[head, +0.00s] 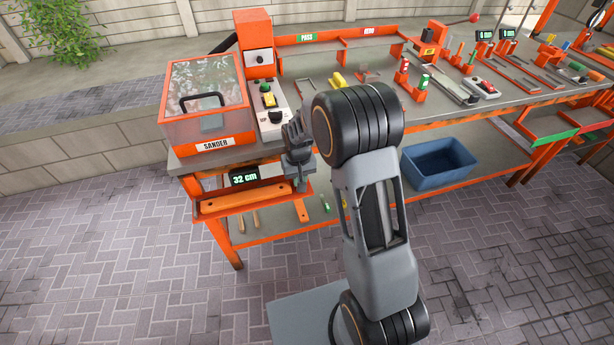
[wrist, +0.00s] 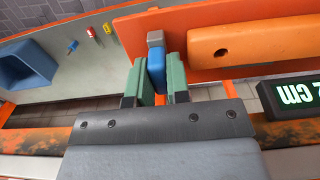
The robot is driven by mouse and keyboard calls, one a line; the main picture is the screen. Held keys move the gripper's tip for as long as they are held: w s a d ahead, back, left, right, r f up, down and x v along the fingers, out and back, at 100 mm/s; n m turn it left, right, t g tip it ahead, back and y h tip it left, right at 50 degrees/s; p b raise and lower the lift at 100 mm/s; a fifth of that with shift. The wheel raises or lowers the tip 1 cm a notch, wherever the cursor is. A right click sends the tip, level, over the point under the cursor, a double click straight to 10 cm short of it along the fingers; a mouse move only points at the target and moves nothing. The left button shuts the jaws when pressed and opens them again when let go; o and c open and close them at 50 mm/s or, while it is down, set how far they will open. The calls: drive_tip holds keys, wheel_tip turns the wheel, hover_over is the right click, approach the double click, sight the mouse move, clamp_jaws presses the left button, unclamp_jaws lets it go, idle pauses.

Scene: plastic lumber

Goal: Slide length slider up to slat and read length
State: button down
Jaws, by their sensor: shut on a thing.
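The orange slat (head: 250,197) lies on the measuring shelf at the front left of the bench. In the wrist view the slat (wrist: 240,40) has a dark hole near its left end. The length slider (wrist: 156,70), a blue tab with a grey block, stands just left of that end. A narrow gap shows between them, with one finger pad partly in it. My gripper (wrist: 157,82) is shut on the blue tab with its green pads. In the head view my gripper (head: 300,178) is at the slat's right end.
A clear-lidded sander box (head: 203,108) stands on the bench above the display. A blue bin (head: 438,167) is on the lower shelf. Small bottles and tools crowd the benchtop to the right.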

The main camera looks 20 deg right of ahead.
sight(289, 186)
drive_tip(key=shift+a, duration=1.8)
drive_tip(key=c, duration=0.9)
unclamp_jaws()
drive_tip(key=shift+r, duration=0.15)
wheel_tip(289, 186, up, 7)
drive_tip(key=p, duration=0.5)
